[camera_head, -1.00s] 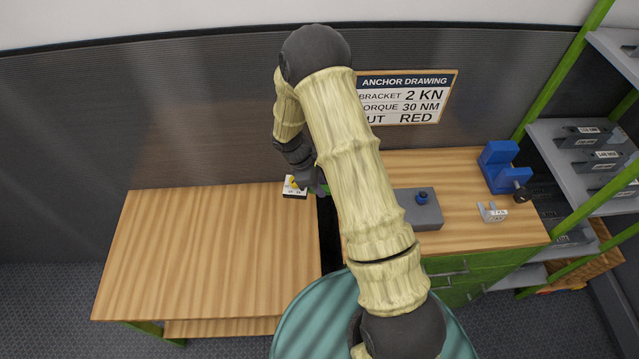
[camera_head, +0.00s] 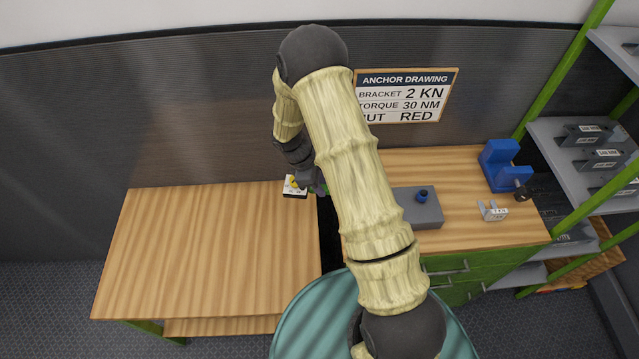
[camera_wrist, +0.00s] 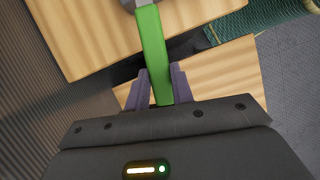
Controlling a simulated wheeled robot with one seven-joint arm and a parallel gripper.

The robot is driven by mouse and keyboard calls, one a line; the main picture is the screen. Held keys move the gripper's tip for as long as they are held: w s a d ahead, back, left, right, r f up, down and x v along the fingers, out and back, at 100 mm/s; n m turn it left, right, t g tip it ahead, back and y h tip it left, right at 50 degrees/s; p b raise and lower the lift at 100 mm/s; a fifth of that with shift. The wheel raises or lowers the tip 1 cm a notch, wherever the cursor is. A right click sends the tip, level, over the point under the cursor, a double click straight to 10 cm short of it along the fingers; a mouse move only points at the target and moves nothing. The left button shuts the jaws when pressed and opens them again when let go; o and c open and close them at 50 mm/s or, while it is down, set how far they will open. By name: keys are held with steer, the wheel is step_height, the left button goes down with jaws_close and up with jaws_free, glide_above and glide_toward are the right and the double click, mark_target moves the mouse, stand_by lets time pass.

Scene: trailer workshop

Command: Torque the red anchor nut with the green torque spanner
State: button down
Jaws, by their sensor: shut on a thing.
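In the wrist view, the green torque spanner (camera_wrist: 151,45) runs up from between the fingers of my gripper (camera_wrist: 161,85). My gripper is shut on its green handle. The spanner's grey head shows only in part at the top edge of the wrist view. In the head view, my gripper (camera_head: 318,184) is at the back of the benches near the gap between them, mostly hidden by my arm. A small white and black block (camera_head: 294,187) with a yellow top sits just left of it. I cannot make out a red nut in either view.
A grey box with a blue knob (camera_head: 422,210), a small grey bracket (camera_head: 492,211) and a blue vise (camera_head: 503,167) stand on the right bench. The left bench (camera_head: 210,250) is mostly clear. An anchor drawing sign (camera_head: 405,97) reads 30 NM, nut red. A shelf (camera_head: 575,150) stands at right.

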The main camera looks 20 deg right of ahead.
steer(key=shift+f+b, duration=0.8)
steer(key=shift+f, duration=0.3)
steer(key=shift+w, duration=0.15)
steer(key=shift+w+d+m, duration=0.2)
steer(key=shift+w+m, duration=0.2)
steer(key=w+d+m+g+y, duration=0.1)
steer(key=w+d+m, duration=0.4)
steer(key=w, duration=0.1)
steer(key=shift+g, duration=0.4)
stand_by(0.5)
steer(key=shift+w+r, duration=0.1)
steer(key=shift+r, duration=0.05)
step_height(320, 180, up, 2)
steer(key=shift+r+p, duration=0.1)
steer(key=shift+p, duration=0.6)
